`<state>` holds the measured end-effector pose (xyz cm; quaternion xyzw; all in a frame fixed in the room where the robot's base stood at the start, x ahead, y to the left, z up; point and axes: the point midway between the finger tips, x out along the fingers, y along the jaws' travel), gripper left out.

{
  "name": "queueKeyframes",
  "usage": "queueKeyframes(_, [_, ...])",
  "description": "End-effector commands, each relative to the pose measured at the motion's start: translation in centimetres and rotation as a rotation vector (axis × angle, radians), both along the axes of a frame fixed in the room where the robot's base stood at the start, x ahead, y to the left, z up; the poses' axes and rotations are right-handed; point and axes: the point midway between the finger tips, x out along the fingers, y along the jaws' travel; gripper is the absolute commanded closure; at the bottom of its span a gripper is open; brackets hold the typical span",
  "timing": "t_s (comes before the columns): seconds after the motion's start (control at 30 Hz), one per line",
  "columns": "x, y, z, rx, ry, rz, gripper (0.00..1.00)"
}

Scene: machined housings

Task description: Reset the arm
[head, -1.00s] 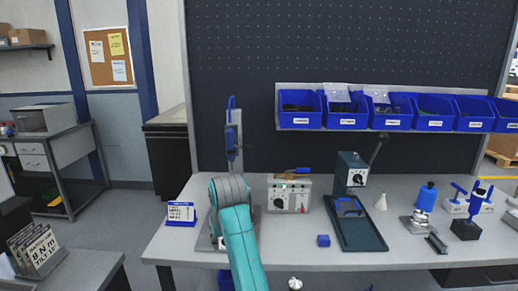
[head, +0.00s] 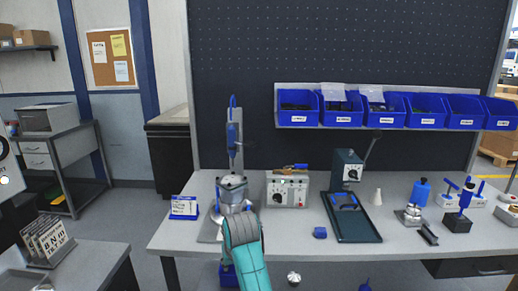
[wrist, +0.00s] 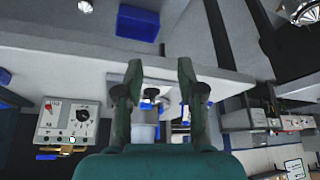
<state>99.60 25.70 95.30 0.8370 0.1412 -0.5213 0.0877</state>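My teal and grey arm reaches over the front edge of the workbench (head: 400,192). In the wrist view my gripper (wrist: 158,76) shows its two dark green fingers wide apart, with nothing held between them. In the head view its fingers are not clear behind my arm. A round silver machined housing (head: 232,187) sits on the grey stand (head: 236,128) with a blue upright tool, just beyond my arm. A pale cylindrical part, likely of this stand, shows between and beyond the fingers in the wrist view (wrist: 147,116).
A grey control box (head: 288,190) stands right of the stand, with a lever press (head: 349,195) beyond it. A blue-framed card (head: 184,207) stands at left. Blue bins (head: 340,112) hang behind. Open floor lies left.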

Motion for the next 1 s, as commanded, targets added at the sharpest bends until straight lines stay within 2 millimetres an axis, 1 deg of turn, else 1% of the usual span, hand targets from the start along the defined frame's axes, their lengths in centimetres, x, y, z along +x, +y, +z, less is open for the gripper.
queueKeyframes(0.03, [-0.3,-0.5,-1.4,0.002,-0.005,-0.004,0.61])
queueKeyframes(0.17, [-1.2,-1.9,-4.9,0.011,-0.032,-0.018,0.61])
queueKeyframes(0.27, [-2.4,-3.4,-8.2,0.021,-0.064,-0.03,0.61])
queueKeyframes(0.3, [-3.0,-4.1,-9.6,0.025,-0.077,-0.036,0.61])
queueKeyframes(0.4, [-4.7,-5.8,-12.8,0.037,-0.113,-0.05,0.61])
queueKeyframes(0.47, [-5.9,-6.7,-14.6,0.043,-0.134,-0.059,0.61])
queueKeyframes(0.6, [-8.9,-9.1,-18.3,0.057,-0.184,-0.078,0.61])
queueKeyframes(0.77, [-12.9,-11.7,-21.6,0.071,-0.242,-0.101,0.61])
queueKeyframes(0.8, [-14.0,-12.3,-22.3,0.076,-0.255,-0.106,0.61])
queueKeyframes(0.87, [-15.6,-13.2,-23.1,0.08,-0.278,-0.115,0.61])
queueKeyframes(1.0, [-19.7,-15.3,-24.8,0.092,-0.328,-0.134,0.61])
